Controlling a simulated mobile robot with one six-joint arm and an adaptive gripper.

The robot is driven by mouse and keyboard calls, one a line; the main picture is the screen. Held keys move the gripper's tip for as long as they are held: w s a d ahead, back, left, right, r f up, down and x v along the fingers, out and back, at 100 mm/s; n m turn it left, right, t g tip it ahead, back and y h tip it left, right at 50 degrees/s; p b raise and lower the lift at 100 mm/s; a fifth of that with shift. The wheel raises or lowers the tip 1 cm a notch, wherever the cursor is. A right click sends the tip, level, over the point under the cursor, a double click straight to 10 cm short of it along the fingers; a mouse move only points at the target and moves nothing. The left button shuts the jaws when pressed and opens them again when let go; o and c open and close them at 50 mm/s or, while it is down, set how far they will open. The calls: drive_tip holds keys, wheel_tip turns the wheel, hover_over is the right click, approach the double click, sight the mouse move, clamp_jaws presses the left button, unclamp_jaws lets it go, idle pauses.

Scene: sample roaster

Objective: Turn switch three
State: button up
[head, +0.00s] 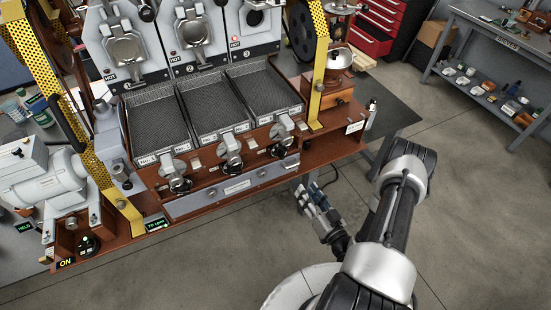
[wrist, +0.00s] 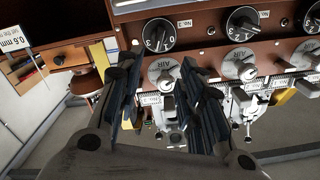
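Switch three is the rightmost black knob (head: 279,150) under the third tray, on the front of the brown roaster bench. In the wrist view, which looks upside down, I take it as the leftmost dialled black knob (wrist: 158,35), with white numbers around it. Its setting is too small to read surely. My gripper (head: 312,197) hangs in front of the bench, below and right of that knob, apart from it. In the wrist view my gripper (wrist: 158,68) is open and empty, its two fingers framing the area below the knob.
The middle knob (head: 232,162) and left knob (head: 180,185) sit along the same front. Grey round AIR dials (wrist: 163,73) lie close to the knobs. A yellow perforated guard (head: 318,85) and wooden drawer box (head: 343,88) stand at right.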

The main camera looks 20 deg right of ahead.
sight(284, 156)
drive_tip(key=w+b, duration=0.1)
drive_tip(key=w, duration=1)
drive_tip(key=w+b, duration=0.1)
drive_tip(key=w, duration=0.5)
drive_tip(key=shift+w+a+b, duration=0.15)
drive_tip(key=shift+a+b, duration=0.15)
clamp_jaws()
